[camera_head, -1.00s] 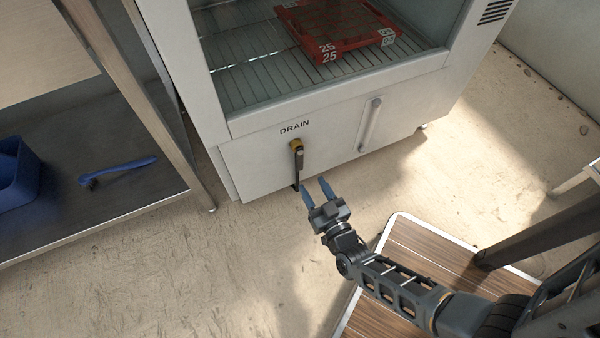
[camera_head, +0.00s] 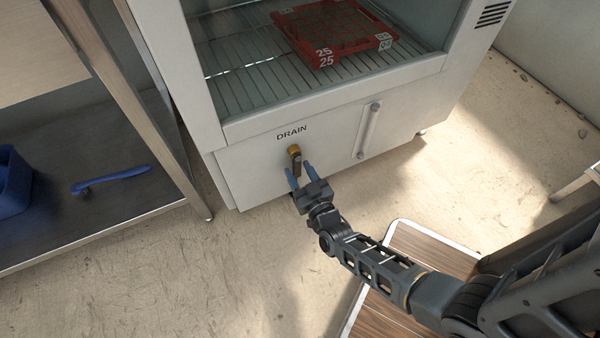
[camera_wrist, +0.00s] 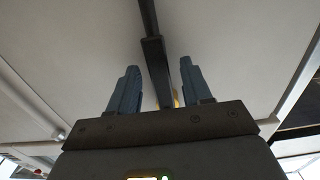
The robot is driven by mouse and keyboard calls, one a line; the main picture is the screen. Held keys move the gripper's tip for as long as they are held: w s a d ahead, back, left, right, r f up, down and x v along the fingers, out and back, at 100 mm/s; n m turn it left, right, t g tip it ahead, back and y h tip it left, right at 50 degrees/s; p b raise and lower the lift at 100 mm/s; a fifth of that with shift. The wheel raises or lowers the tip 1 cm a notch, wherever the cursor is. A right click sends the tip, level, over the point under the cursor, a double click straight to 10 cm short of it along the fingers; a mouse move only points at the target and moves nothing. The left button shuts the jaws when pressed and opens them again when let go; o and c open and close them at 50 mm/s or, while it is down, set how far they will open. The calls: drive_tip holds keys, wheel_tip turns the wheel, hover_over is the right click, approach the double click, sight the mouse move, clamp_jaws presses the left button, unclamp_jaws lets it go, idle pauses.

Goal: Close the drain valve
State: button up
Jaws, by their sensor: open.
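The drain valve (camera_head: 294,151) is a brass-yellow fitting on the white cabinet front, under the word DRAIN. Its dark lever (camera_head: 297,164) hangs downward; its lower part is hidden behind my gripper in the head view. My gripper (camera_head: 299,172) is open just below the fitting, with one blue-grey finger on each side of the lever. A bit of yellow (camera_wrist: 178,97) shows beside the right finger.
Above, a red tray (camera_head: 327,60) sits on a wire rack. A metal shelf (camera_head: 120,200) with a blue bin and blue brush stands left.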

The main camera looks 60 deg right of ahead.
clamp_jaws()
idle(0.4)
drive_tip(key=shift+s, duration=0.1)
drive_tip(key=d+n, duration=0.1)
drive_tip(key=n, duration=0.1)
drive_tip(key=s+n+p, duration=0.1)
drive_tip(key=n, duration=0.1)
drive_tip(key=d+r+n, duration=0.1)
drive_tip(key=n, duration=0.1)
drive_tip(key=shift+s+d+n, duration=0.3)
drive_tip(key=shift+s, duration=0.05)
drive_tip(key=n, duration=0.1)
drive_tip(key=d+r+n+p, duration=0.1)
drive_tip(key=n, duration=0.1)
drive_tip(key=s+r+n, duration=0.1)
drive_tip(key=n, duration=0.1)
drive_tip(key=shift+d+p, duration=0.25)
drive_tip(key=shift+p, duration=0.15)
drive_tip(key=n, duration=0.1)
drive_tip(key=r+n, duration=0.1)
drive_tip(key=n, duration=0.1)
drive_tip(key=shift+s+d+r+n+p, duration=0.2)
drive_tip(key=shift+d+r+n+p, duration=0.1)
drive_tip(key=shift+n, duration=0.1)
drive_tip(key=shift+r+n, duration=0.55)
drive_tip(key=shift+n, duration=0.75)
